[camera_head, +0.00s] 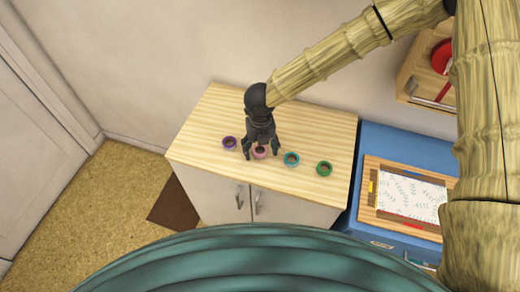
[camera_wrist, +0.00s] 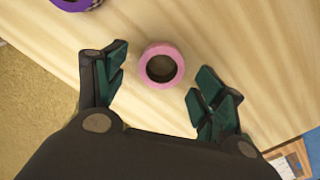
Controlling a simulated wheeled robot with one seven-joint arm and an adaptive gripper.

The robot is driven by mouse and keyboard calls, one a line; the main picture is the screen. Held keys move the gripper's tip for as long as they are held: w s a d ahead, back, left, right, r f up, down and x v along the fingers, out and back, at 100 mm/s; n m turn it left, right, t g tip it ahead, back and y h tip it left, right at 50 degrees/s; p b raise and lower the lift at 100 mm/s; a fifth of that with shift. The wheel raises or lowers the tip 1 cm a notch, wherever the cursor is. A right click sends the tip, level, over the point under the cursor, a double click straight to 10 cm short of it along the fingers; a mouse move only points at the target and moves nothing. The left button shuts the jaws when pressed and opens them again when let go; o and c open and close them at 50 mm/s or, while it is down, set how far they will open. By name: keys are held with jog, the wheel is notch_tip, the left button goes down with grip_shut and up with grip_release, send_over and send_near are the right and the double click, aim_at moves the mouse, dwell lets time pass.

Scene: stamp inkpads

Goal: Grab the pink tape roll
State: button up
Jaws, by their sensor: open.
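The pink tape roll (camera_wrist: 150,80) lies flat on the wooden cabinet top (camera_wrist: 240,30), its hole facing up. In the wrist view it sits ahead of and roughly between the two green-padded fingers of my gripper (camera_wrist: 158,95), with clear space on both sides. My gripper is open and empty. In the head view my gripper (camera_head: 261,150) points down over the cabinet top, with the pink tape roll (camera_head: 260,153) by its fingertips, partly hidden by it. I cannot tell the exact height gap.
A purple roll (camera_head: 229,142) lies to the left; a teal roll (camera_head: 292,159) and a green roll (camera_head: 324,168) lie to the right. A blue cabinet (camera_head: 352,205) with a framed tray (camera_head: 368,214) adjoins on the right. The cabinet top behind the rolls is clear.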

jog(key=shift+w+f, duration=0.2)
jog(key=shift+f, duration=0.25)
jog(key=shift+s+r, duration=0.15)
jog(key=shift+s, duration=0.05)
jog(key=shift+c, duration=0.2)
jog(key=c, duration=0.8)
jog(key=shift+w, duration=0.1)
